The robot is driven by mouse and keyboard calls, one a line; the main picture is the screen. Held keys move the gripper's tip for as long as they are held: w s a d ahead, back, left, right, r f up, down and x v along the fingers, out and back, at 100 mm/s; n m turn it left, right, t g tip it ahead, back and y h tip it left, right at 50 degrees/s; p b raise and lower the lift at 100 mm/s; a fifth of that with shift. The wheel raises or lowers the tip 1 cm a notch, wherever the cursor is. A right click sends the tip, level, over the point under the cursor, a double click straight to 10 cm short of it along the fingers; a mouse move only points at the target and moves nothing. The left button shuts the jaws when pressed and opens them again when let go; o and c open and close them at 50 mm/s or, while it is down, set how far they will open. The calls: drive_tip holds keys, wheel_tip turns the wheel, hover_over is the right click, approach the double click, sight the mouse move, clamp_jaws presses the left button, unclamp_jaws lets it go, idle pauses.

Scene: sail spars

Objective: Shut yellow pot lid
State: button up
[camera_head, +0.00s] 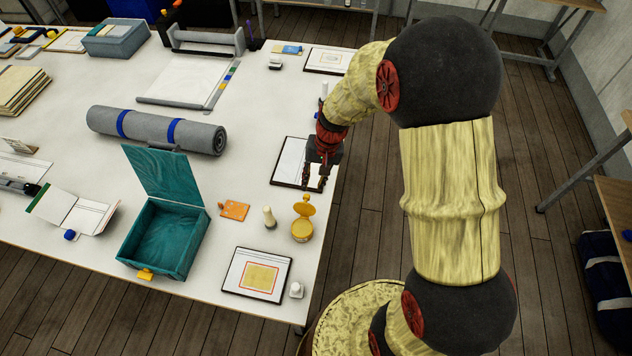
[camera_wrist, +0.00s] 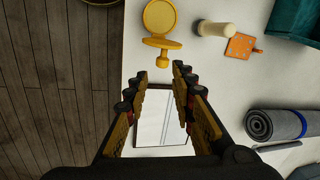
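The yellow pot (camera_head: 302,231) stands near the table's right edge, with its lid (camera_head: 304,206) raised upright at its back rim. In the wrist view the pot (camera_wrist: 159,15) is at the top, and the open lid (camera_wrist: 161,43) shows edge-on with its knob pointing toward my gripper. My gripper (camera_head: 318,187) hangs above the table, behind the pot in the head view, over a framed sheet. In the wrist view my gripper (camera_wrist: 158,88) has its fingers apart with nothing between them, short of the lid knob.
A cream cylinder-like piece (camera_head: 269,217) stands just left of the pot, beside an orange card (camera_head: 234,210). An open teal box (camera_head: 168,238) is farther left. A framed picture (camera_head: 257,274) and a small white item (camera_head: 296,289) lie in front.

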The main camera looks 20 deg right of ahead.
sight(307, 194)
drive_tip(key=x, duration=0.7)
drive_tip(key=shift+w+a+f+b, duration=0.1)
drive_tip(key=shift+w+f+b, duration=0.15)
drive_tip(key=shift+b, duration=0.1)
drive_tip(key=shift+c, duration=1.2)
drive_tip(key=c, duration=0.4)
clamp_jaws()
